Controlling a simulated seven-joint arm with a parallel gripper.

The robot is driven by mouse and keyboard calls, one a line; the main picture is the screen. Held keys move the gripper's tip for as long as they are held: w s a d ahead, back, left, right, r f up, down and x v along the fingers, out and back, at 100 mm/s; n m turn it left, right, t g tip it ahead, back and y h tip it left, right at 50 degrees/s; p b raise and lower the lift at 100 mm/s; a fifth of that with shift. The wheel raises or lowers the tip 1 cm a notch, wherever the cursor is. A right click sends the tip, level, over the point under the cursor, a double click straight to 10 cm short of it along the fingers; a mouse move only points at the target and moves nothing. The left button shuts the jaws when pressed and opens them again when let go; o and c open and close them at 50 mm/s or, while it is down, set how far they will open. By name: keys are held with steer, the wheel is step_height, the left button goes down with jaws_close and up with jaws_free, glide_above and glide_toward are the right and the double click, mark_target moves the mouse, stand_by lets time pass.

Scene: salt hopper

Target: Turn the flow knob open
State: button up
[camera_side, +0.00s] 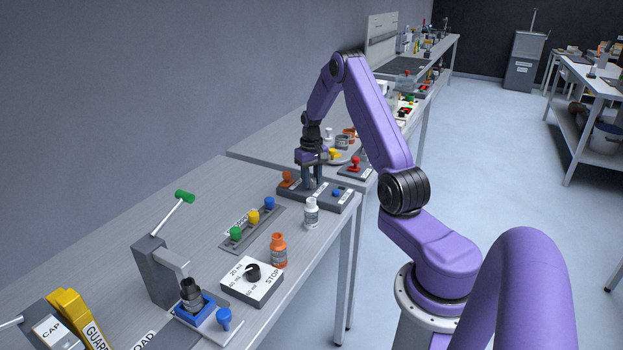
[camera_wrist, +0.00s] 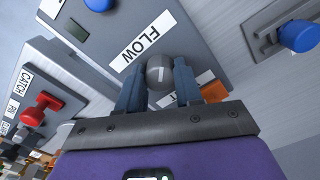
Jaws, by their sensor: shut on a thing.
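The flow knob (camera_wrist: 160,72) is a grey round knob with a white line on top, close to the FLOW label (camera_wrist: 140,41) in the wrist view. My gripper (camera_wrist: 159,84) has its two blue-grey fingers on either side of the knob and is shut on it. In the side view my gripper (camera_side: 312,180) points straight down at the middle of a dark grey box (camera_side: 347,201), and the knob is hidden there. The knob's line runs roughly upright in the wrist picture.
The box also bears an orange knob (camera_side: 287,179) and a blue button (camera_side: 337,192). A white bottle (camera_side: 311,212) stands in front of it. A panel with green, yellow and blue knobs (camera_side: 254,217) lies nearby. A red knob (camera_side: 355,162) stands behind.

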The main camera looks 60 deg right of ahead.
mark_target(311, 179)
steer(key=m, duration=0.4)
steer(key=shift+m, duration=0.3)
steer(key=m, duration=0.4)
steer(key=shift+m, duration=0.3)
steer(key=o, duration=1)
steer(key=shift+o, duration=0.2)
step_height(311, 179, up, 18)
steer(key=shift+f, duration=0.25)
steer(key=shift+w+a, duration=0.1)
steer(key=shift+a, duration=0.05)
